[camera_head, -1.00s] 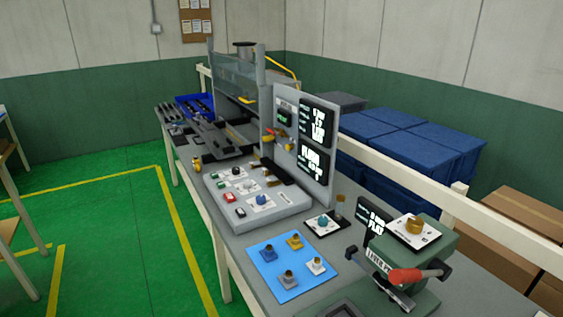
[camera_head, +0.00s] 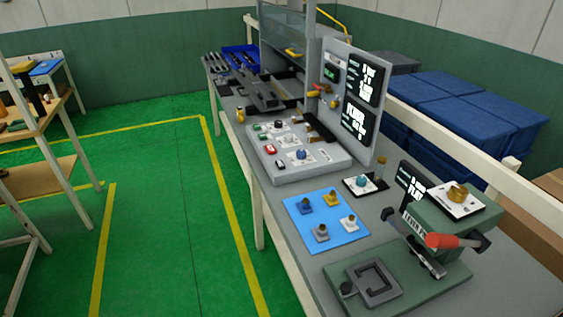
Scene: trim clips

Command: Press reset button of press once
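The press (camera_head: 292,40) with a clear guard stands at the far end of the long grey bench. Its grey control box (camera_head: 300,165) lies in front of it, with green, red, black, white and blue buttons and knobs on white labels. A red button (camera_head: 269,149) and a blue knob (camera_head: 302,154) show on it. I cannot read which button is the reset. A grey upright panel (camera_head: 330,95) with dark displays stands behind the box. Neither of my grippers is in view.
A green lever press (camera_head: 440,235) with a red handle stands at the near right. A blue mat (camera_head: 298,228) holds several small knobs. Blue crates (camera_head: 460,105) stand behind the bench rail. Green floor (camera_head: 165,220) left of the bench is clear; shelving (camera_head: 40,130) stands at far left.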

